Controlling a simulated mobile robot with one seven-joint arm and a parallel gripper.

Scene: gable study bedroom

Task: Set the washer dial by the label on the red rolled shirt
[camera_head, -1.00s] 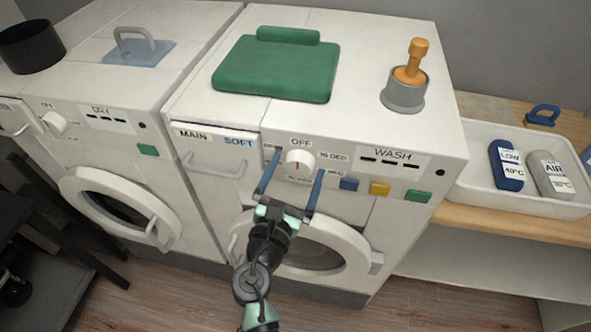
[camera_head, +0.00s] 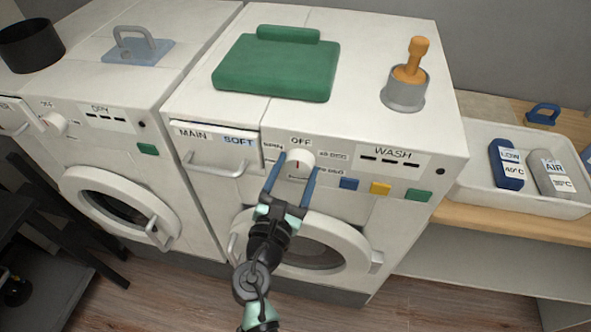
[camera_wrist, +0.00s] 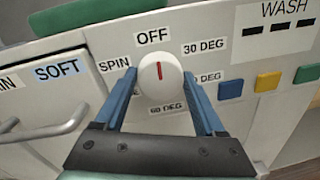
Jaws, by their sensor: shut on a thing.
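The washer's white dial (camera_head: 299,160) is on the front panel marked WASH. In the wrist view the dial (camera_wrist: 161,81) has its red line upright toward OFF, with SPIN at the left, 30 DEG at the upper right and 60 DEG below; one label at the right is partly hidden by a finger. My gripper (camera_head: 295,170) is shut on the dial, one blue finger at each side of it. A red rolled item (camera_head: 527,153) with a white tag reading LOW, 40°C seems absent in red: the rolled item is blue. A grey roll (camera_head: 553,178) has a tag reading AIR, 30°C.
Both rolls lie in a white tray (camera_head: 470,185) on the wooden shelf. The washer (camera_head: 350,110) has blue, yellow and green buttons and a MAIN/SOFT drawer (camera_head: 215,150). A dryer (camera_head: 85,85) stands at the left. A green folded item (camera_head: 275,70) lies on top.

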